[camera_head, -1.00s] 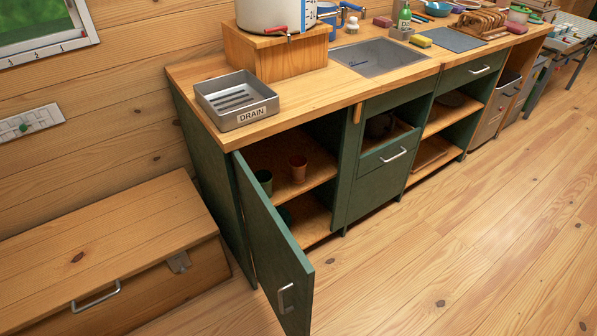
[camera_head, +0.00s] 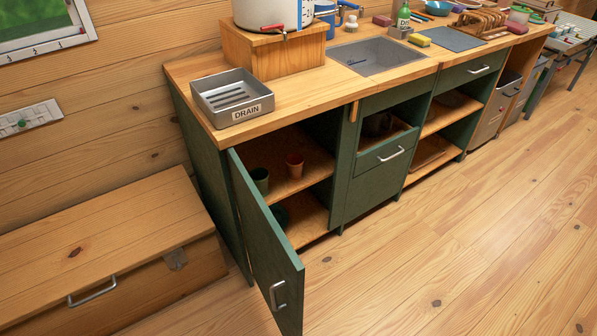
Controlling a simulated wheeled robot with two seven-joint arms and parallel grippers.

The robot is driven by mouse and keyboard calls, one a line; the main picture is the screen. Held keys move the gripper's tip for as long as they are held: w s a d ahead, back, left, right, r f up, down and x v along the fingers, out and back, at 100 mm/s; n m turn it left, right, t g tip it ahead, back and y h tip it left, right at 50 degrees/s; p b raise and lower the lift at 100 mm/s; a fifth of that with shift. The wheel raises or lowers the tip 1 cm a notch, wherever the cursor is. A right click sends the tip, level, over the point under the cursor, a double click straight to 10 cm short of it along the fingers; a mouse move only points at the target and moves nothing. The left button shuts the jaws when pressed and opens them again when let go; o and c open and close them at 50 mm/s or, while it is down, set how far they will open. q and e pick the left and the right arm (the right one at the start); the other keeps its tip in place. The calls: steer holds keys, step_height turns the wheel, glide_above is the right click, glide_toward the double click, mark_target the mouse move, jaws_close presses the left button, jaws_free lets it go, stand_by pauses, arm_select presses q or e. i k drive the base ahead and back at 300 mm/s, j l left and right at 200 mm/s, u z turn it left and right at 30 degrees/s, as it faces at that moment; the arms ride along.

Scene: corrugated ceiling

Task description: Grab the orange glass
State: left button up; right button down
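An orange glass (camera_head: 295,166) stands upright on the upper shelf inside the open green cabinet, a little back from the shelf's front edge. A dark green glass (camera_head: 260,180) stands to its left on the same shelf, close behind the open door. The lower shelf holds a dark green item (camera_head: 280,216), mostly hidden by the door. Neither of my grippers is in view.
The green cabinet door (camera_head: 264,245) stands open toward me, covering the left of the opening. A grey drain tray (camera_head: 232,97) sits on the counter above. A wooden chest (camera_head: 100,250) is at left. The floor (camera_head: 420,270) at right is clear.

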mark_target(294, 162)
steer(key=l+u, duration=0.15)
steer(key=l, duration=0.75)
steer(key=k+l+u, duration=0.15)
steer(key=l, duration=0.75)
steer(key=i+l+u, duration=0.2)
steer(key=i+l, duration=0.2)
steer(key=l, duration=0.25)
steer(key=i+l+u, duration=0.1)
steer(key=l, duration=0.25)
steer(key=i+l+u, duration=0.1)
steer(key=i+l, duration=0.15)
steer(key=l, duration=0.15)
steer(key=i+l+u, duration=0.15)
steer(key=i, duration=0.35)
steer(key=i+l+u, duration=0.15)
steer(key=i+l, duration=0.15)
steer(key=i, duration=0.65)
steer(key=j+u, duration=0.05)
steer(key=j, duration=0.05)
